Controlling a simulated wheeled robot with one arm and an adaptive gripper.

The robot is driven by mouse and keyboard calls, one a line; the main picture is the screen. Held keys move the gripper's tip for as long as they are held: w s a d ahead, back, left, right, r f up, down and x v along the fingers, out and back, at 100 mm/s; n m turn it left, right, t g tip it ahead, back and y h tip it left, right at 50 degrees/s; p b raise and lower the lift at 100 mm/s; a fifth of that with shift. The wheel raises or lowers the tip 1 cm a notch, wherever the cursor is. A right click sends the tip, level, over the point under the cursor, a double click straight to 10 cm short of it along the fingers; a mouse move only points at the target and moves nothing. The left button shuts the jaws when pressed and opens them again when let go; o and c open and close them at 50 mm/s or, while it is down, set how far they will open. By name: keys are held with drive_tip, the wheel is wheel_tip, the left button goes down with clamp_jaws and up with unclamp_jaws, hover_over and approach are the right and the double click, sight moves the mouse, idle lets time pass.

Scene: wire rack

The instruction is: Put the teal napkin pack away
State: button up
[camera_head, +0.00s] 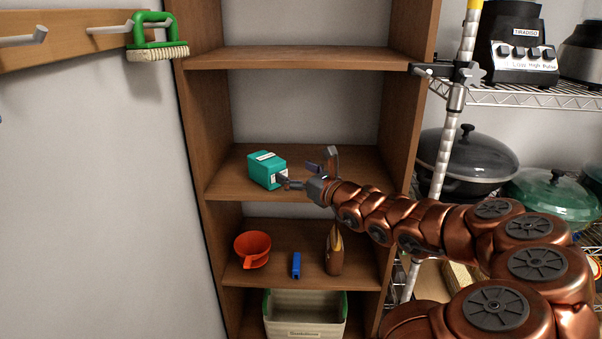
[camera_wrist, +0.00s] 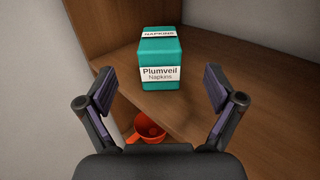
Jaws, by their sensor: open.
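The teal napkin pack (camera_head: 264,169) stands on the middle shelf (camera_head: 231,184) of the wooden bookcase, near its left side. In the wrist view the pack (camera_wrist: 160,55) is upright, with a white label reading "Plumveil Napkins" facing me. My gripper (camera_head: 308,168) is at the front of that shelf, just right of the pack. In the wrist view my gripper (camera_wrist: 169,92) is open and empty. The pack is ahead of the fingertips, roughly centred between them, and apart from them.
The shelf below holds an orange cup-like container (camera_head: 252,249), a blue item (camera_head: 296,265) and a brown bottle (camera_head: 334,251). The upper shelf (camera_head: 300,58) is empty. A wire rack (camera_head: 540,95) with appliances and pots stands right.

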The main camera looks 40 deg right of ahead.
drive_tip(key=shift+s, duration=0.55)
drive_tip(key=s+a+n+g+y, duration=0.2)
drive_tip(key=a+n+g+y, duration=0.25)
drive_tip(key=a+n, duration=0.8)
drive_tip(key=s+a+n+g+y, duration=0.2)
drive_tip(key=a+n+g+y, duration=0.3)
drive_tip(key=a, duration=1.4)
drive_tip(key=s+a+f+n+g, duration=0.4)
drive_tip(key=s+a+f+n, duration=0.1)
drive_tip(key=s+a+n, duration=0.3)
drive_tip(key=s+f+n+g+h, duration=0.35)
drive_tip(key=s+f, duration=0.25)
drive_tip(key=s, duration=0.5)
drive_tip(key=s+d+f+n+g+h, duration=0.2)
drive_tip(key=s+d+n+h, duration=0.4)
drive_tip(key=s+d, duration=0.5)
drive_tip(key=shift+s+d+f+g+h, duration=0.15)
drive_tip(key=shift+d+f+g+h, duration=0.35)
drive_tip(key=shift+g, duration=0.4)
